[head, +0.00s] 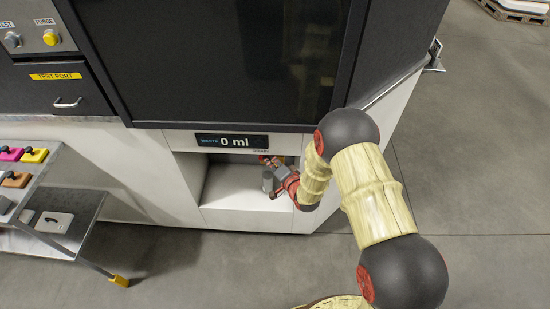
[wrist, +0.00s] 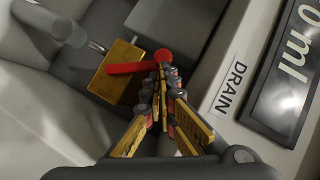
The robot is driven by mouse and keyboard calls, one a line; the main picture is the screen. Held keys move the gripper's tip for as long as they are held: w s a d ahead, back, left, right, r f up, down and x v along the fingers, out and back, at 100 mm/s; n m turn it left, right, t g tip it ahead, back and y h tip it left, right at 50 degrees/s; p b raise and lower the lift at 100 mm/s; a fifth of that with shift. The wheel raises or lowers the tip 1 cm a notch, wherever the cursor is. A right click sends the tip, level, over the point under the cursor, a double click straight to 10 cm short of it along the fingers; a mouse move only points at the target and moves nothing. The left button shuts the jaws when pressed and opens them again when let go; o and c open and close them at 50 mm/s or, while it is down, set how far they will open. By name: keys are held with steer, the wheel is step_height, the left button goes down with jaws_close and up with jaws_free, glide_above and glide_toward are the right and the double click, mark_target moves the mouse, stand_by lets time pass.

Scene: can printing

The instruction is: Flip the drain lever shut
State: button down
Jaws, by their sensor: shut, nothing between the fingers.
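The red drain lever (wrist: 130,68) lies across a brass valve block (wrist: 113,72) in the wrist view, with a rounded red part at its right end. My gripper (wrist: 162,72) is shut and empty, its fingertips over the right end of the lever. They look close to it or touching; I cannot tell which. In the head view my gripper (head: 279,176) reaches into the white recess under the display, and the lever is too small there to make out clearly.
The waste display (head: 232,141) reads 0 ml above the recess (head: 230,188). A DRAIN label (wrist: 230,87) sits beside the lever. A grey pipe (wrist: 84,38) leads to the valve block.

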mark_target(260, 159)
steer(key=a+n+h, duration=0.1)
steer(key=a+f+n+g+h, duration=0.1)
steer(key=a, duration=0.1)
steer(key=shift+a+n+h, duration=0.25)
steer(key=shift+n+h, duration=0.05)
steer(key=shift+n, duration=0.1)
steer(key=shift+w+a+f+n+g+h+b, duration=0.1)
steer(key=shift+a+f+n+g+h+b, duration=0.25)
steer(key=shift+a+f+n+h, duration=0.55)
steer(key=shift+d+f+b, duration=0.3)
steer(key=shift+d+b, duration=0.15)
steer(key=shift+d, duration=0.25)
steer(key=shift+r, duration=0.1)
